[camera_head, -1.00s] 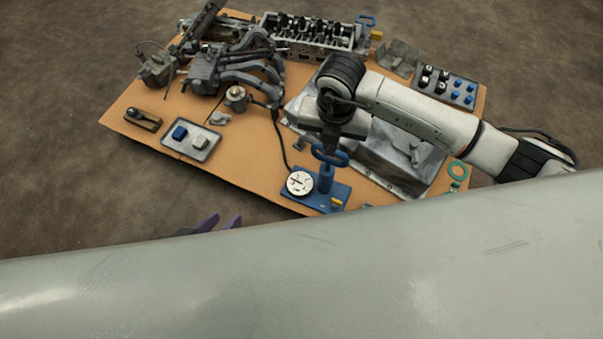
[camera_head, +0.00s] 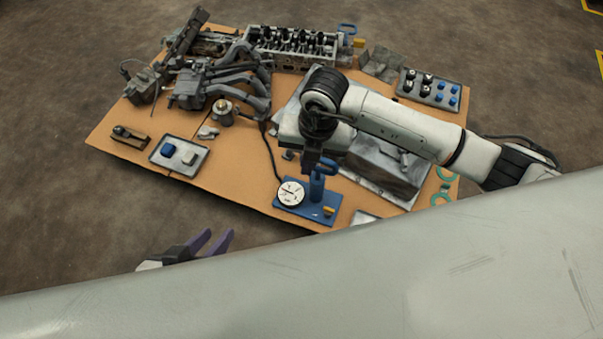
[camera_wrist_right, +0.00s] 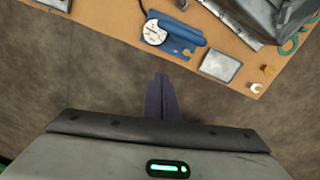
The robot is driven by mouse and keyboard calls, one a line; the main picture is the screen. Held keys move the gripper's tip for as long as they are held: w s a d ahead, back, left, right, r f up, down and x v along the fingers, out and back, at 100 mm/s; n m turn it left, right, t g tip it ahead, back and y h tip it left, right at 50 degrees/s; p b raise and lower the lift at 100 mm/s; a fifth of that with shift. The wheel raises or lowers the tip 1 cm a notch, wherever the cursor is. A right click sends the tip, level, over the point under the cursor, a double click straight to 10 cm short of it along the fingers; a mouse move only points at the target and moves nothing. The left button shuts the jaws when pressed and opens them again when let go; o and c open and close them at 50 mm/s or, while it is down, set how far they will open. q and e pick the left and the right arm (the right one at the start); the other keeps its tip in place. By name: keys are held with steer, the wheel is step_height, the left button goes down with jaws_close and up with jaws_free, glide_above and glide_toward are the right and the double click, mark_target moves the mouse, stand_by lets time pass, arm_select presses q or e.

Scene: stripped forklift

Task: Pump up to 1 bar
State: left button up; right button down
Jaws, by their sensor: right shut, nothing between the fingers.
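My left gripper (camera_head: 218,235) is open and empty, low and left of the board.
A tray with a blue and a white block (camera_head: 180,155) lies to the left. The engine head (camera_head: 292,45) and manifold (camera_head: 215,80) are behind, a grey metal housing (camera_head: 385,170) to the right. A large pale surface (camera_head: 320,275) fills the foreground.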

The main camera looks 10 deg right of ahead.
steer(key=s+a+r+g+y, duration=0.1)
steer(key=s+a+r+y, duration=0.35)
steer(key=a, duration=0.45)
steer(key=s+a+r+g+y, duration=0.1)
steer(key=s+a+r+y, duration=0.2)
steer(key=s+a+y, duration=0.45)
steer(key=w+a+r+m+t+y, duration=0.2)
steer(key=w+r+m+t+y, duration=0.15)
steer(key=r, duration=0.45)
steer(key=w+a+r+m+t+y, duration=0.1)
steer(key=w+r+m+t+y, duration=0.25)
steer(key=r, duration=0.35)
steer(key=w+d+m+t+h, duration=0.65)
steer(key=d+m+t, duration=0.35)
steer(key=m, duration=0.2)
steer(key=d+f+m+h, duration=0.7)
steer(key=f+h, duration=0.1)
steer(key=s+d+f+m+g, duration=0.1)
steer(key=s+d+f+g, duration=0.1)
steer(key=s+f+g, duration=0.2)
steer(key=s+d+f+m+g+h, duration=0.1)
steer(key=s+d+f+m+g, duration=0.1)
steer(key=s+f, duration=0.7)
steer(key=shift+s+d+f+m+g, duration=0.35)
steer(key=shift+f+g, duration=0.3)
steer(key=shift+g, duration=0.25)
